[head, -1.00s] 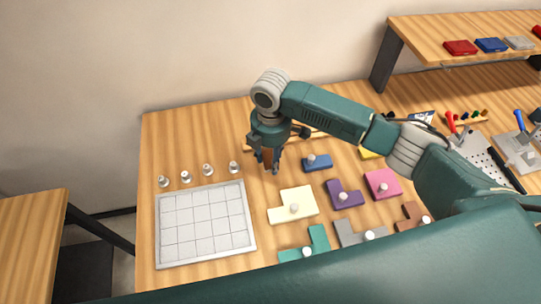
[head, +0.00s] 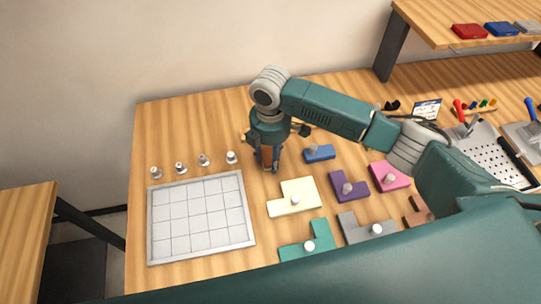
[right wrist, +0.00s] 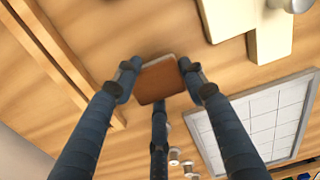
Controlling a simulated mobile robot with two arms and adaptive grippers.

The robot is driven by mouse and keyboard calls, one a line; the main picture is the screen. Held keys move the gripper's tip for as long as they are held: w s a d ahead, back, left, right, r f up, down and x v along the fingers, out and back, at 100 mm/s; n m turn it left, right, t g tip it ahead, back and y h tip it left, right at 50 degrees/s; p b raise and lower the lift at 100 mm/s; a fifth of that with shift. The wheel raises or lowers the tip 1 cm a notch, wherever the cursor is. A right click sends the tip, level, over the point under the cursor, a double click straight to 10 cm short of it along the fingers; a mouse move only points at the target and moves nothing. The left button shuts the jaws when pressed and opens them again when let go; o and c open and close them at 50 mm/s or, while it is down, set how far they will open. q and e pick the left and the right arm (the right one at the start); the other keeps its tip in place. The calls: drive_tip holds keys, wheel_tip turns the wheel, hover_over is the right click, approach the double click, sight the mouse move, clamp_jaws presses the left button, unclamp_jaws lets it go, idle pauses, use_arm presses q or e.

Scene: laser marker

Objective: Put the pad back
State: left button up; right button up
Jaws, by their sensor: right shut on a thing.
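My right gripper (head: 268,166) is low over the table, between the row of pegs and the blue block. In the right wrist view its fingers (right wrist: 158,85) are shut on a small brown square pad (right wrist: 162,80) with a pale edge. In the head view the pad shows only as a brown patch between the fingers. I cannot tell whether the pad touches the table. My left gripper is not in view.
A grey gridded tray (head: 251,224) lies at the left, with several metal pegs (head: 203,160) behind it. A cream block (head: 305,190), blue block (head: 320,153) and other knobbed shapes lie to the right. A wooden strip (right wrist: 62,62) runs close to the gripper. A shelf (head: 430,28) stands back right.

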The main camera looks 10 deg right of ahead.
sight(270, 158)
drive_tip(key=shift+f, duration=0.6)
drive_tip(key=o, duration=1.3)
drive_tip(key=shift+o, duration=0.2)
wheel_tip(270, 158, up, 12)
